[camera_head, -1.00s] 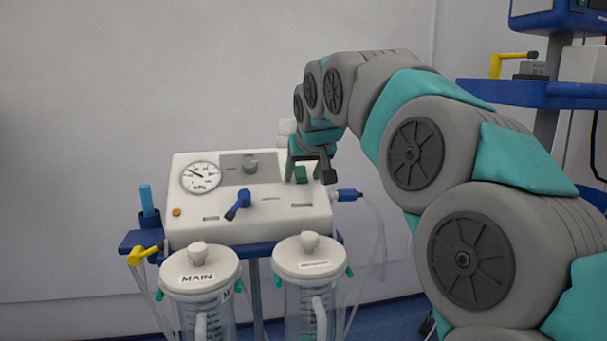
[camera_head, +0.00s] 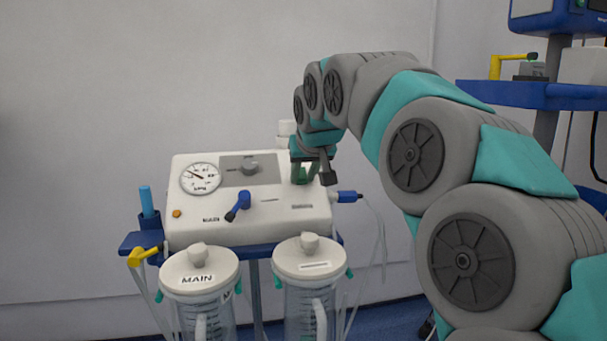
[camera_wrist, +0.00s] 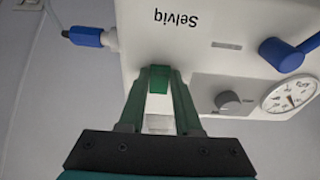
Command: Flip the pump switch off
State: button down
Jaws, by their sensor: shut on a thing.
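The pump is a white box (camera_head: 275,218) with a sloped control panel, and it shows upside down in the wrist view (camera_wrist: 180,45). The small green switch (camera_wrist: 158,84) sits at the pump's edge, between my fingers in the wrist view. My gripper (camera_head: 307,176) is over the upper right of the panel, shut on the switch. In the wrist view my gripper (camera_wrist: 159,72) has one green finger on each side of it. The fingers partly hide the switch in the head view, and its on or off position cannot be told.
A gauge (camera_head: 201,178), a grey knob (camera_head: 249,167) and a blue lever (camera_head: 238,206) are on the panel. A blue hose connector (camera_head: 347,196) sticks out at the right. Two lidded canisters, one marked MAIN (camera_head: 199,269), stand in front.

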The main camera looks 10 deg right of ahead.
jog(key=r+p, duration=0.1)
jog(key=p, duration=0.1)
jog(key=shift+w+g+p, duration=0.15)
jog(key=shift+g+p, duration=0.2)
jog(key=shift+g, duration=0.05)
jog(key=g+p, duration=0.1)
jog(key=p, duration=0.2)
jog(key=shift+w+r+g, duration=0.1)
jog(key=shift+g, duration=0.2)
jog(key=shift+f+g, duration=0.2)
jog(key=shift+g, duration=0.1)
jog(key=c, duration=0.6)
grip_release()
jog(key=shift+f, duration=0.1)
